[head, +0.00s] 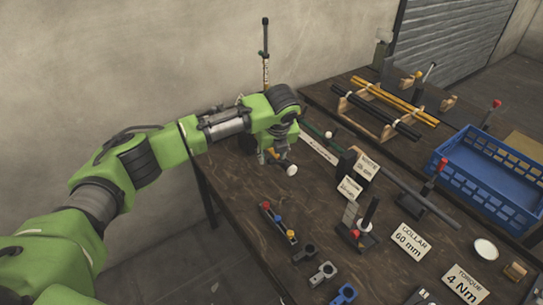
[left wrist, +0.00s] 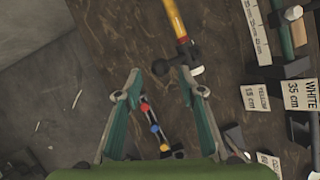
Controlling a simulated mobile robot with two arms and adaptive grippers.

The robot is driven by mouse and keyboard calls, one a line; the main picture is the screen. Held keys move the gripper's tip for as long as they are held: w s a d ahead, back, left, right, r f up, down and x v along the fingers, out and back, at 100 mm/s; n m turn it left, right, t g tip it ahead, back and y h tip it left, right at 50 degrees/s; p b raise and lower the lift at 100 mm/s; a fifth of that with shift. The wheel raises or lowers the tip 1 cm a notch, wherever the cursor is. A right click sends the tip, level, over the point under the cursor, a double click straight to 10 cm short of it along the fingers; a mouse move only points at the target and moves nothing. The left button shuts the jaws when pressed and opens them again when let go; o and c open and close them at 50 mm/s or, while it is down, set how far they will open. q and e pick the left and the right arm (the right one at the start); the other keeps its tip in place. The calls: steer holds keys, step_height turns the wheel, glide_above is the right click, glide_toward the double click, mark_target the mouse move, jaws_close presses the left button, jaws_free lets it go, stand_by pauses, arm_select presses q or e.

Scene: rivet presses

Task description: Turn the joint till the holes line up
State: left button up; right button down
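My left gripper (head: 273,157) hangs over the far left part of the dark table in the head view. In the left wrist view its two fingers (left wrist: 160,76) are spread apart with nothing held. A dark fitting with a round knob (left wrist: 160,67) shows near and between the fingertips. It meets a yellow and red rod (left wrist: 177,20), and a white knob (left wrist: 196,71) sits beside the right fingertip. The white knob also shows in the head view (head: 291,170), just below the gripper. I cannot tell whether any holes line up. My right gripper is not in view.
A holder with red, blue and yellow knobs (head: 278,222) lies nearer on the table (head: 235,190). A blue crate (head: 490,180) and a rod rack (head: 385,110) stand farther right.

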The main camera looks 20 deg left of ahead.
mark_target(271, 160)
arm_select(q)
steer(key=shift+x, duration=1.5)
steer(key=shift+c, duration=0.3)
jaws_close()
steer(key=shift+s+a, duration=0.1)
